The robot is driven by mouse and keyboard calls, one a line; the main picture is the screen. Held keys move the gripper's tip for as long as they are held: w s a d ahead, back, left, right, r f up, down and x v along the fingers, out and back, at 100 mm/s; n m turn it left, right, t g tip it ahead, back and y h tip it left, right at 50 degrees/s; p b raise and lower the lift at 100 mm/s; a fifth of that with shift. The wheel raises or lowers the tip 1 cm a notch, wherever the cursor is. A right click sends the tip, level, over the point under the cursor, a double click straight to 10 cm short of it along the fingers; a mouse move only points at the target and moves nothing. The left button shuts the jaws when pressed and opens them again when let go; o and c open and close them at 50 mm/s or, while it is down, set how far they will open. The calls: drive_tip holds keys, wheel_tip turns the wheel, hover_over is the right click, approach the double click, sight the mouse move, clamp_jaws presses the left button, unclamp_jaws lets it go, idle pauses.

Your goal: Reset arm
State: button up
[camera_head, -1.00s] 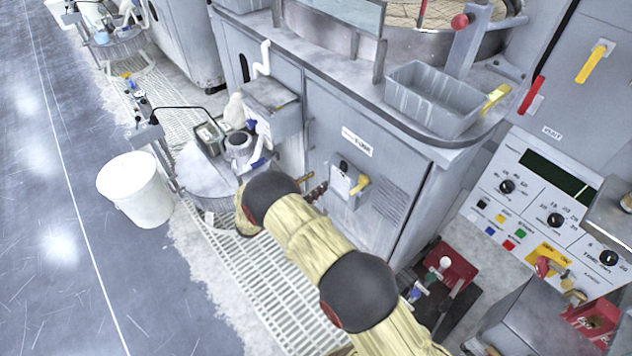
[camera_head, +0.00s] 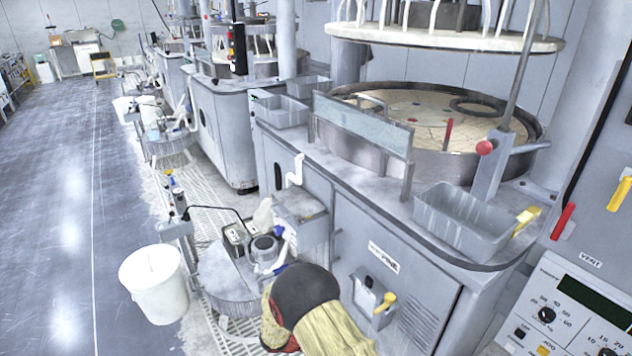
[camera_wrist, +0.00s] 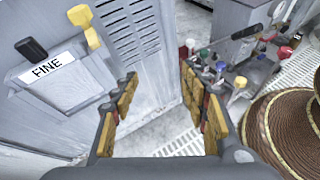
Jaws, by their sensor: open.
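My gripper (camera_wrist: 160,108) shows in the wrist view with its two padded fingers apart and nothing between them. It hangs in front of a grey machine cabinet with a plate marked FINE (camera_wrist: 46,66) and a yellow lever (camera_wrist: 84,24). Beyond the fingertips are the cabinet's lower front and a pale grated floor. In the head view only part of my arm shows at the bottom centre, in its yellow wrinkled cover with a dark joint. The gripper itself is hidden there.
The polishing machine (camera_head: 385,240) carries a round platen (camera_head: 420,118) and a grey bin (camera_head: 465,222). A white bucket (camera_head: 155,285) and a round stand (camera_head: 228,280) are at left. Valves (camera_wrist: 225,70) sit right of the gripper. The blue-grey floor (camera_head: 55,220) at far left is clear.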

drive_tip(key=s+d+r+m+t+y+p, duration=0.1)
drive_tip(key=s+r+m+y, duration=0.3)
drive_tip(key=r, duration=1.1)
drive_tip(key=s+d+r+m+t+y+p, duration=0.1)
drive_tip(key=s+d+r+m+y+p, duration=0.2)
drive_tip(key=s+r+m, duration=0.5)
drive_tip(key=s+d+r+m+t+y+p, duration=0.1)
drive_tip(key=s+r+m+y, duration=0.4)
drive_tip(key=s+r, duration=0.9)
wheel_tip(320, 180, up, 8)
drive_tip(key=shift+d+r+m+t+y+p, duration=0.1)
drive_tip(key=shift+d+m+t+y+p, duration=0.2)
drive_tip(key=shift+d+m+p, duration=0.4)
drive_tip(key=shift+s+d, duration=0.1)
drive_tip(key=shift+d, duration=0.05)
